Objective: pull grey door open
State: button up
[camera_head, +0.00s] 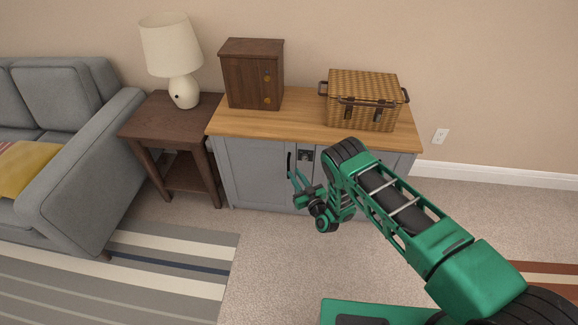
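A grey cabinet with a wooden top (233,124) stands against the wall. Its left grey door (252,172) faces me and looks shut. A dark upright handle (289,161) shows near that door's right edge. My gripper (294,180) is at the cabinet front, just below and beside this handle. Its green fingers are small here, and I cannot tell whether they are open, shut or touching the handle. My green arm hides much of the cabinet's right side, including most of the right grey door (397,163).
A wicker basket (362,98) and a small brown wooden box (252,75) stand on the cabinet. A side table (150,118) with a white lamp (170,48) and a grey sofa (82,190) are to the left. Carpet is clear before the left door.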

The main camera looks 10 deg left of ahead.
aim_at(288, 165)
jog(key=x, duration=0.7)
grip_shut()
